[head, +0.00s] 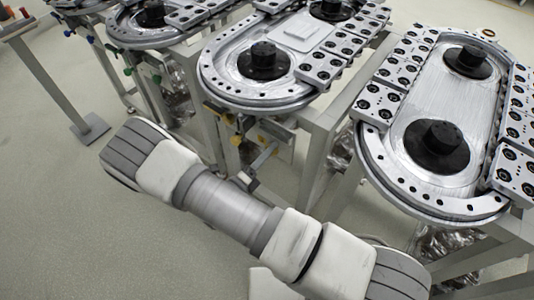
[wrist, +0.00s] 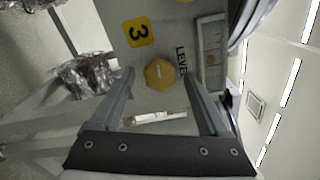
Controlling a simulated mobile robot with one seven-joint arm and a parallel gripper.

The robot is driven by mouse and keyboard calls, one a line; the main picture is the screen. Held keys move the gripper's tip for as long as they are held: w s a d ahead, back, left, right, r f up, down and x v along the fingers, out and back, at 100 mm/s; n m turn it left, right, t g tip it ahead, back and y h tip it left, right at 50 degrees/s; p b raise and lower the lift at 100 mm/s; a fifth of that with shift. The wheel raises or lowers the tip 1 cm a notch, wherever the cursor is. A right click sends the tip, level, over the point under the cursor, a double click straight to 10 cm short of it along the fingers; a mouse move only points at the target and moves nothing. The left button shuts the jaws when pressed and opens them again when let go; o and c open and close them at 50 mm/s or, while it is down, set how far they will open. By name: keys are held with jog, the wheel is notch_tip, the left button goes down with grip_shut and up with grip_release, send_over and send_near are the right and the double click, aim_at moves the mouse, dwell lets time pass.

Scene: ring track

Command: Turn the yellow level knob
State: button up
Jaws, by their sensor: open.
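The yellow level knob (wrist: 159,74) is a faceted yellow disc on a grey panel, beside the word LEVEL, in the wrist view. A yellow plate with a black 3 (wrist: 138,31) is near it. My gripper (wrist: 160,84) is open, with one finger on each side of the knob in the picture. I cannot tell whether the fingers touch it or how far off it is. In the head view my gripper (head: 247,180) is below the middle track, and small yellow parts (head: 237,139) show under that track; which is the knob is unclear.
A framed window (wrist: 211,55) sits on the panel right of LEVEL. Crumpled foil (wrist: 88,75) lies at the left. The middle ring track (head: 263,95) and right ring track (head: 440,200) stand on metal legs. Open floor (head: 60,220) lies at the left.

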jog(key=v, duration=1.7)
jog(key=w+d+r+m+g+y+p, duration=0.1)
jog(key=w+d+r+m+g+p, duration=0.1)
jog(key=d+r+m+g, duration=0.7)
jog(key=w+d+r+m+g+p, duration=0.1)
jog(key=d+r+m+g, duration=0.3)
jog(key=r+m, duration=0.85)
jog(key=s+d+r+m+t+y+p, duration=0.1)
jog(key=s+d+r+m+y, duration=0.1)
jog(key=r+m, duration=0.4)
jog(key=s+d+r+m+t+y+p, duration=0.1)
jog(key=s+d+r+m+t+y, duration=0.1)
jog(key=r+m, duration=0.5)
jog(key=s+d+r+m+t+y+p, duration=0.1)
jog(key=s+d+r+m+y+p, duration=0.1)
jog(key=d+r+m+y, duration=0.4)
jog(key=shift+s+d+r+m, duration=0.35)
jog(key=shift+s+m, duration=0.4)
jog(key=shift+m, duration=0.3)
jog(key=shift+a+f, duration=0.1)
